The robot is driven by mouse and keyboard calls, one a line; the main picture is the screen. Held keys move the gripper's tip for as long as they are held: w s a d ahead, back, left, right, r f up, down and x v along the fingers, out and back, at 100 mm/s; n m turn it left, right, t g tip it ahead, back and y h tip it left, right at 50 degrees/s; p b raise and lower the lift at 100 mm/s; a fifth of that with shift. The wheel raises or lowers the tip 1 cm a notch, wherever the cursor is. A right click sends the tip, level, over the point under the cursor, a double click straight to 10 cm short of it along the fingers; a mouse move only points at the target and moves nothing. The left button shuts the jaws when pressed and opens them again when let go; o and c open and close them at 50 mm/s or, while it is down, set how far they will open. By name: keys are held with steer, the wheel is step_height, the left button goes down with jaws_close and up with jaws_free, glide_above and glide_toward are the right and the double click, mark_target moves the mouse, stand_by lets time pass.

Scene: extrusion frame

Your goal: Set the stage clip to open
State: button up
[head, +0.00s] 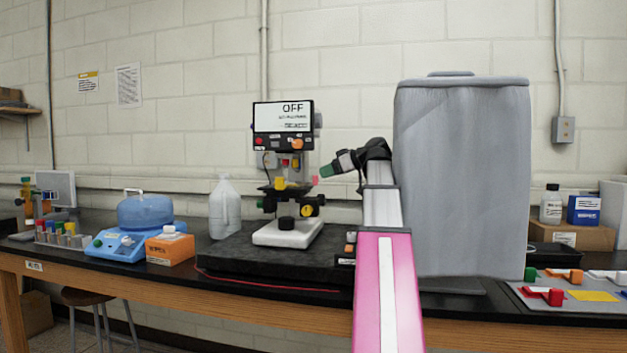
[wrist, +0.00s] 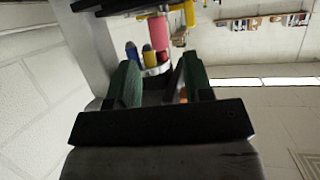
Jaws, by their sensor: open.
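A microscope (head: 288,228) with a white base stands on a black slab on the bench, its screen (head: 283,117) reading "OFF". Its dark stage (head: 286,188) carries a yellow part (head: 280,183), and a small pink part (head: 315,181) shows at the stage's right. I cannot tell for sure which part is the stage clip or how it is set. My gripper (head: 326,171) is open, just right of the stage. In the wrist view its green fingers (wrist: 162,82) are apart; the pink part (wrist: 159,35) lies ahead of them, with coloured objectives (wrist: 148,55) beyond.
A large grey covered box (head: 462,180) stands close right of my arm. A white jug (head: 225,208), an orange box (head: 170,248) and a blue device (head: 130,245) are to the left. A tray (head: 540,300) with coloured parts lies at right.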

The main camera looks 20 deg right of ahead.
steer(key=x, duration=0.7)
steer(key=shift+f, duration=0.1)
jaws_close()
